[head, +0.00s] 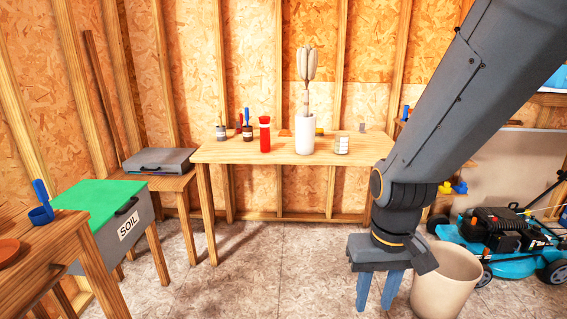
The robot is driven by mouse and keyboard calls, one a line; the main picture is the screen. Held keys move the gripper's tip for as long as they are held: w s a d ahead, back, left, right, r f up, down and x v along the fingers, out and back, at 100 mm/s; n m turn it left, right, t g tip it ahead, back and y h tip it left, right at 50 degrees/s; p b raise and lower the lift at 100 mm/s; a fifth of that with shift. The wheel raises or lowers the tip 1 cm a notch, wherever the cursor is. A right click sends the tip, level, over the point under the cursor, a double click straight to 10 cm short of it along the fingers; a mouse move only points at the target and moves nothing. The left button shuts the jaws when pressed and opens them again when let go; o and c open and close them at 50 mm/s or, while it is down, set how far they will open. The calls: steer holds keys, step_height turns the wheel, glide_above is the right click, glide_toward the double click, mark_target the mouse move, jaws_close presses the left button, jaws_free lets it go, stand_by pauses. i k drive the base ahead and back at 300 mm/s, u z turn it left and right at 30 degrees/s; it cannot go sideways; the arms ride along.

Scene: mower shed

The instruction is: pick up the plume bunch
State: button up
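The plume bunch (307,68) is a cluster of pale, cream-coloured plumes on thin stems. It stands upright in a white cylindrical vase (304,135) on the wooden table (230,152) against the back wall. The lower stems are hidden inside the vase. My gripper (378,300) hangs at the lower right, in front of the table and well below the plumes. Its two blue-grey fingers point down and are apart, with nothing visible between them. It is far from the plume bunch and not touching it.
A red bottle (265,135) stands left of the vase, and a small white item (341,145) stands right. A beige bin (446,282) is beside my gripper. A blue mower (505,240) is at right. A green-lidded soil box (100,215) is at left. The middle floor is clear.

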mark_target(307, 57)
steer(key=z, duration=0.25)
steer(key=i, duration=1.65)
steer(key=z, duration=0.3)
